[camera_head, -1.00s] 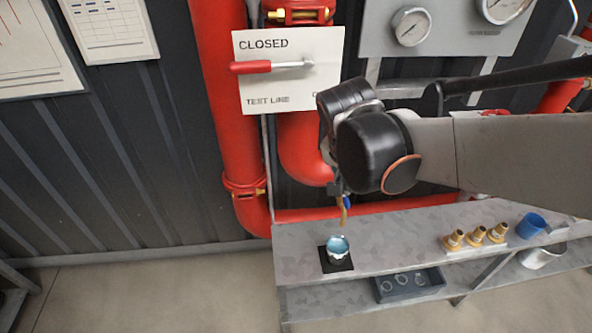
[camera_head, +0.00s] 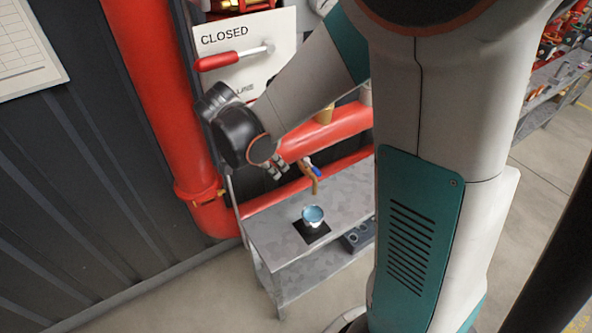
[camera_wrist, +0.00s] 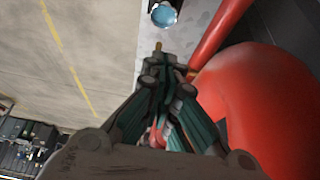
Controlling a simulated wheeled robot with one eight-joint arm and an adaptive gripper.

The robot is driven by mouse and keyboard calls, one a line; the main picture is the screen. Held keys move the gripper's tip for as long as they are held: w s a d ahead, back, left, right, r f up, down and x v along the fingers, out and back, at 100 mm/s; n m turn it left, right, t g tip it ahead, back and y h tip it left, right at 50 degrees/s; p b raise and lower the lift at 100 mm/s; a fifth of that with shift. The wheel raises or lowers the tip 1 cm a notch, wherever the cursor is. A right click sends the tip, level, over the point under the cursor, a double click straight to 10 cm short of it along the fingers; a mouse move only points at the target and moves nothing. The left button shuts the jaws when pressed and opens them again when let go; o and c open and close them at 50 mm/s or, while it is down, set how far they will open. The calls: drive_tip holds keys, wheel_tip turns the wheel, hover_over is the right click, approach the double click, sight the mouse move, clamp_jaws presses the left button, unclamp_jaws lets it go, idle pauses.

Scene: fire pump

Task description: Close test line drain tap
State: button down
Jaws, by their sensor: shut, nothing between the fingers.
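The drain tap (camera_head: 314,182) is a brass spout with a blue handle (camera_head: 317,170), standing out from the red pipe above the shelf. In the wrist view the brass spout (camera_wrist: 158,46) shows just beyond my fingertips; the blue handle is hidden there. A cup with blue liquid (camera_head: 313,216) stands on a black mat below the tap, and it also shows at the top of the wrist view (camera_wrist: 163,14). My gripper (camera_head: 278,167) is shut and empty, to the left of the tap and apart from it in the head view.
The red lever (camera_head: 217,61) lies level on the "CLOSED" sign (camera_head: 225,36). Red pipes (camera_head: 150,90) run behind and left of my arm. The grey shelf (camera_head: 265,235) is below. Floor at the lower left is clear.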

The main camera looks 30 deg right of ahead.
sight(313, 168)
drive_tip(key=d+f+b, duration=0.4)
drive_tip(key=d+f, duration=0.4)
drive_tip(key=shift+w+d+b, duration=0.15)
drive_tip(key=shift+d+b, duration=0.05)
drive_tip(key=shift+b, duration=0.2)
